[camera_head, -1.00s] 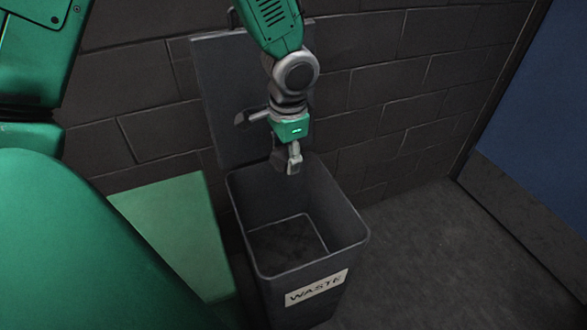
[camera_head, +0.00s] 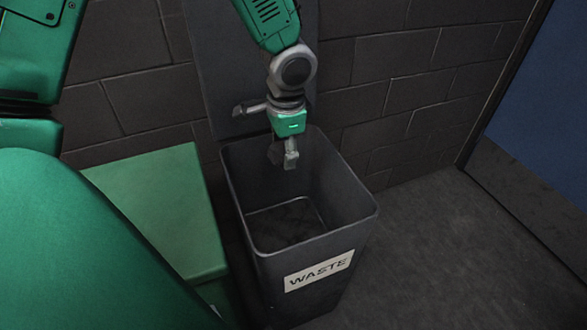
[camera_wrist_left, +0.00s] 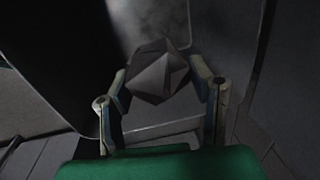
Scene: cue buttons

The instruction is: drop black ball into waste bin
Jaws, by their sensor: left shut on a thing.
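The waste bin (camera_head: 300,215) is a dark grey open-topped box with a "WASTE" label on its front, its lid raised against the wall. My left gripper (camera_head: 284,158) points down over the back part of its opening. In the left wrist view my left gripper (camera_wrist_left: 162,90) is shut on the black ball (camera_wrist_left: 158,72), a dark faceted lump between the two fingers. In the head view the ball is hard to make out against the dark bin. The visible bin floor looks empty. My right gripper is not in view.
A dark block wall (camera_head: 400,85) stands close behind the bin. A green flat-topped block (camera_head: 160,205) is at the bin's left. A blue panel (camera_head: 545,110) is at the far right. Grey floor (camera_head: 440,250) to the bin's right is clear.

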